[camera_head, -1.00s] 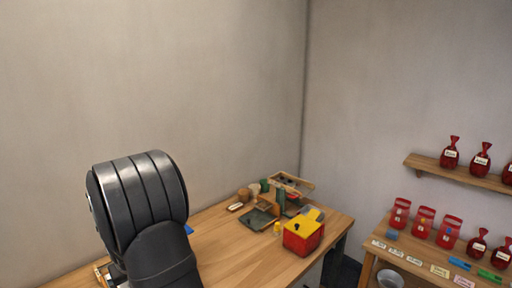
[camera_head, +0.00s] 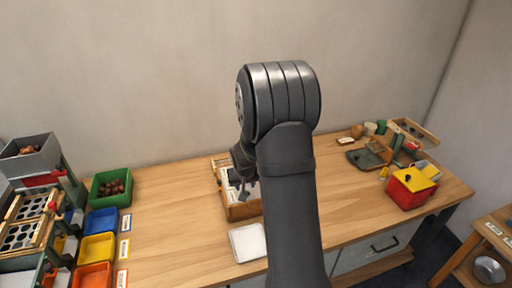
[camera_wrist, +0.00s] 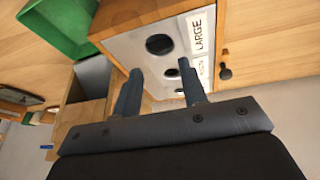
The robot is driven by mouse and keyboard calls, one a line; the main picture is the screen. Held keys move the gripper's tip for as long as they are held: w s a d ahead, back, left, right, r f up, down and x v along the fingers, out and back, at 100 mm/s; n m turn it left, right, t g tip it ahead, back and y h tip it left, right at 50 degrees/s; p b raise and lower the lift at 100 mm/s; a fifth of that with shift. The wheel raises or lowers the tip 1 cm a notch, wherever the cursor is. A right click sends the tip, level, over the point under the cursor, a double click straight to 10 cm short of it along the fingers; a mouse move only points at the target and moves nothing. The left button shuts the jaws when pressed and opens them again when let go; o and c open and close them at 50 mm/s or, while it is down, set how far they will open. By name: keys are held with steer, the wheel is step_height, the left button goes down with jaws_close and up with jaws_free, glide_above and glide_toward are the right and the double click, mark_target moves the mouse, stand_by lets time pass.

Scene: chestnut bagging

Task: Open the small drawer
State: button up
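A wooden box with a pale top panel (camera_wrist: 132,42) pierced by round holes is in the wrist view. One of its labels reads LARGE; another cannot be read. A dark knob (camera_wrist: 225,72) sits to the right of the labels. My gripper (camera_wrist: 162,82) is open, its two fingers apart over the lower part of the panel, with nothing seen between them. In the head view the wooden box (camera_head: 243,212) stands mid-bench, partly hidden by my arm, with my gripper (camera_head: 243,182) over it. I cannot tell which part is the small drawer.
A green bin (camera_head: 126,198) of chestnuts and blue, yellow and orange trays stand left. A white tray (camera_head: 247,243) lies at the bench's front. A red and yellow box (camera_head: 408,194) stands right. A grey drawer front with a dark handle (camera_head: 384,246) is under the bench.

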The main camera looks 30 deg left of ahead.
steer(key=w+a+r+n+g+h, duration=0.1)
steer(key=w+a+r+n+g, duration=0.1)
steer(key=a+r+n, duration=0.35)
steer(key=n+g+h, duration=0.1)
steer(key=n+g, duration=0.1)
steer(key=n, duration=0.2)
glide_toward(219, 181)
step_height(219, 181, down, 8)
steer(key=shift+a+f, duration=0.1)
steer(key=shift+f, duration=0.1)
stand_by(0.4)
